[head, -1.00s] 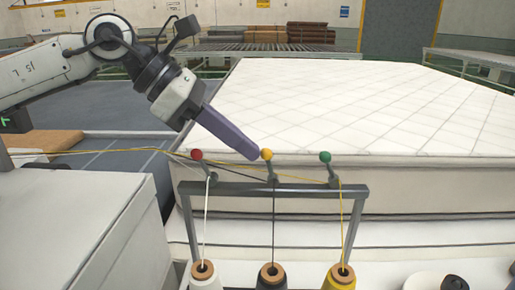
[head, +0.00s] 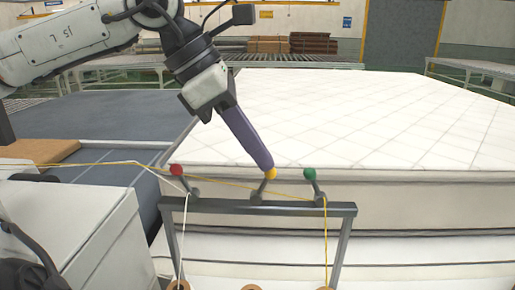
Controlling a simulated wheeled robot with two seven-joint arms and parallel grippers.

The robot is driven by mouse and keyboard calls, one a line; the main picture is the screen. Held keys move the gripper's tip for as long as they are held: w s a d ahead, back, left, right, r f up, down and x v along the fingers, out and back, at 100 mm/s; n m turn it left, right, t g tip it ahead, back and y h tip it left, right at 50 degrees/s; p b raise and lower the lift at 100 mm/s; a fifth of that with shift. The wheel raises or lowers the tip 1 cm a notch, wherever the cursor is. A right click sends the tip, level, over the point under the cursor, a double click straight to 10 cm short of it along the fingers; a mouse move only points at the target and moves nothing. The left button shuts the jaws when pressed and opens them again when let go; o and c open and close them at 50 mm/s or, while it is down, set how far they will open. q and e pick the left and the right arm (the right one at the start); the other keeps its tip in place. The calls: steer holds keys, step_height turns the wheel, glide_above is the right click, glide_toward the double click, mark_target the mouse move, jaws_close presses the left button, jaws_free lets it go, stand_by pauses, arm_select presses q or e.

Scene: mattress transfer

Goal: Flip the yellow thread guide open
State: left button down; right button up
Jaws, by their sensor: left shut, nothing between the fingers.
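The yellow thread guide (head: 270,174) is the middle one of three ball-topped levers on a grey metal rail (head: 232,207). Its lever leans to the right. The red guide (head: 176,170) and the green guide (head: 310,174) on either side lean to the left. My left gripper (head: 264,163) reaches down from the upper left, its purple fingers shut with nothing in them. Its tip is at the yellow ball, seemingly touching it from the upper left and partly covering it. My right gripper is out of view.
A white quilted mattress (head: 390,120) lies behind the rail. A white thread runs to the red guide and a yellow thread to the green one. Thread cone tops show at the bottom edge. A white cabinet (head: 75,220) stands at the left.

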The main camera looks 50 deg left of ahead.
arm_select(q)
steer(key=shift+r, duration=0.1)
stand_by(0.5)
step_height(320, 180, up, 10)
steer(key=s+p, duration=0.2)
steer(key=p, duration=0.2)
steer(key=shift+a+f, duration=0.2)
